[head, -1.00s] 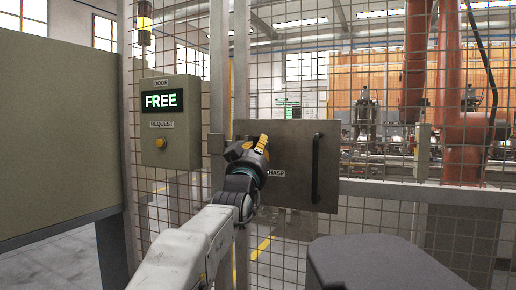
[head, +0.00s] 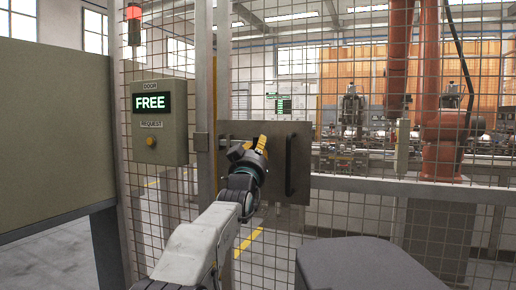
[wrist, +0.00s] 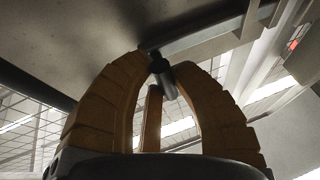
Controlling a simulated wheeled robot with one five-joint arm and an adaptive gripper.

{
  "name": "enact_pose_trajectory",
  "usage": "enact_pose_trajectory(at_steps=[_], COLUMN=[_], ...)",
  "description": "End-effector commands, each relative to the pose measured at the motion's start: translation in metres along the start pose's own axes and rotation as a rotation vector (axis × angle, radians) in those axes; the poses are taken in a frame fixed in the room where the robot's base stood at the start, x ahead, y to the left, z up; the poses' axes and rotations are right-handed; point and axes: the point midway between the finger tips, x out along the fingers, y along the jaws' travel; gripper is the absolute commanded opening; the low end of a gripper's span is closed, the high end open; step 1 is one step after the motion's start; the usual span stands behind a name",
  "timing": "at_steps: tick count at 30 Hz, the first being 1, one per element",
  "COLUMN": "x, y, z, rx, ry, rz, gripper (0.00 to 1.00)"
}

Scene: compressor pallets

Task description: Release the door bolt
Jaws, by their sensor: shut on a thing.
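My gripper (head: 252,150) is in front of the left half of a dark metal door plate (head: 274,190). In the wrist view its yellow-brown fingers (wrist: 160,66) are closed around a small dark cylindrical knob (wrist: 163,80), apparently the bolt's handle. In the head view the gripper hides the knob and most of the bolt. A door panel box (head: 160,115) reads FREE in green, above a yellow REQUEST button (head: 151,142). A vertical black handle (head: 290,165) is on the plate's right side.
Mesh fencing with upright posts (head: 204,80) surrounds the door. A signal lamp (head: 134,12) on the fence shows red. Orange robot arms (head: 445,120) and machinery stand behind the mesh. A large grey-green panel (head: 50,130) is close on the left.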

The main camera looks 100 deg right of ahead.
Motion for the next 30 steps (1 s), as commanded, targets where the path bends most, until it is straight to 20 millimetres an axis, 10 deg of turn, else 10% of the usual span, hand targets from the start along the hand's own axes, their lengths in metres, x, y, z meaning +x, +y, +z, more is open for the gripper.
enact_pose_trajectory(at_steps=[5,6,15,30], x=[-0.0001,-0.0001,-0.0001,-0.0087], y=[0.004,0.0041,0.0027,0.002], z=[0.0002,0.0002,0.0002,-0.0003], rx=[-0.004,-0.005,-0.003,-0.002], ry=[-0.001,-0.001,-0.001,-0.001], rz=[0.006,0.006,0.004,0.003], gripper=[0.0,0.25,0.51,0.51])
